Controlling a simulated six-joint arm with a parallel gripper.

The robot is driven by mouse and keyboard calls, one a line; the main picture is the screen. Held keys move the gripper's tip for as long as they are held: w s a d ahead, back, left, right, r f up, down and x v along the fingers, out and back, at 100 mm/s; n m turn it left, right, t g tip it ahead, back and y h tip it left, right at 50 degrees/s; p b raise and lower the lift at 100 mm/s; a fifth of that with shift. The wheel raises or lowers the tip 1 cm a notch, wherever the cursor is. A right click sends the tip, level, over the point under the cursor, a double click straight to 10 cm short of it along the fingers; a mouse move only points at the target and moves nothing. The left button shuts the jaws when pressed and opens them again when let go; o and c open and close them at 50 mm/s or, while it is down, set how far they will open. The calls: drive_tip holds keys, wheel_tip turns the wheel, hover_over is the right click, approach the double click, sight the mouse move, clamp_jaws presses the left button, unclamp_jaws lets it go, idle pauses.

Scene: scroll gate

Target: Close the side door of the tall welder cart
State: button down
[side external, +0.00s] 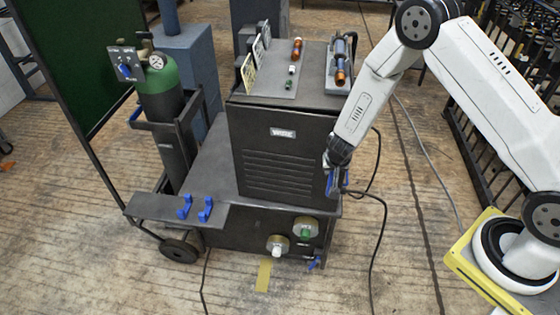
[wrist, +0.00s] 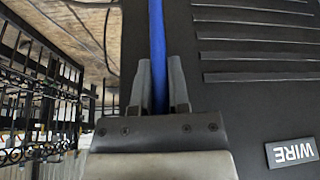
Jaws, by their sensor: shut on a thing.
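The tall welder cart (side external: 215,165) stands on the wooden floor in the side external view. Its dark side door (side external: 278,172) has a WIRE label and several slots. The door fills the right of the wrist view (wrist: 255,100). It looks about in line with the cabinet body; I cannot tell whether a small gap is left. A blue upright handle (wrist: 157,45) runs along the door near its edge. My gripper (wrist: 162,85) is shut on this handle, one finger on each side. In the side external view my gripper (side external: 335,172) is at the door's right edge and partly covers the handle.
A green gas cylinder (side external: 160,85) stands at the cart's left end. Blue hooks (side external: 205,209) and round sockets (side external: 305,228) sit below the door. Small parts lie on the cart top (side external: 275,85). Black cables (side external: 380,225) trail on the floor. A black railing stands at the right.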

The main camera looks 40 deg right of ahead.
drive_tip(key=shift+w+d+r+n, duration=0.1)
drive_tip(key=shift+w+d+n, duration=0.4)
drive_tip(key=shift+w+d, duration=0.6)
drive_tip(key=shift+s+d, duration=0.1)
drive_tip(key=shift+d, duration=0.1)
drive_tip(key=c, duration=0.6)
unclamp_jaws()
drive_tip(key=shift+s+a, duration=0.1)
drive_tip(key=v, duration=0.7)
drive_tip(key=shift+s+r, duration=0.2)
drive_tip(key=shift+r, duration=0.1)
drive_tip(key=shift+r, duration=0.1)
